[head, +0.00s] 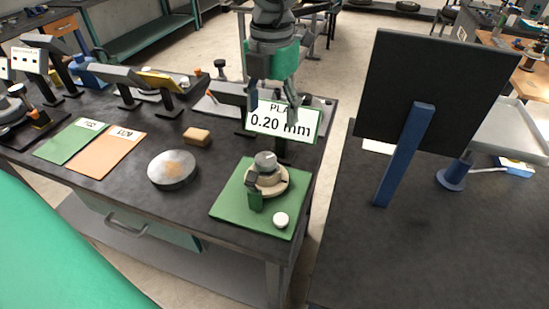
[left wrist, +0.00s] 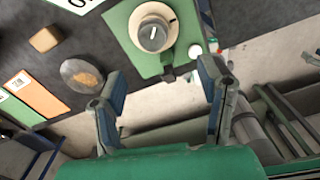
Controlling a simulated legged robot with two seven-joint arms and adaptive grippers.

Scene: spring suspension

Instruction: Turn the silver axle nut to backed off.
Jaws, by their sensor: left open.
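The silver axle nut (head: 265,159) is a grey round cap on top of a cream hub (head: 270,180) on a green mat (head: 230,206). In the left wrist view the nut (left wrist: 153,37) shows from above with a white line on its top. My left gripper (head: 272,108) comes down from the top of the head view, above and apart from the nut. The left wrist view shows its two fingers (left wrist: 163,88) spread wide with nothing between them; the nut lies beyond the fingertips. My right gripper is in neither view.
A sign reading 0.20 mm (head: 281,122) stands behind the hub. A dark upright and green block (head: 255,197) and a white knob (head: 281,220) are on the mat. Left are a round metal disc (head: 172,169) and a tan block (head: 197,137). A black panel (head: 432,90) stands right.

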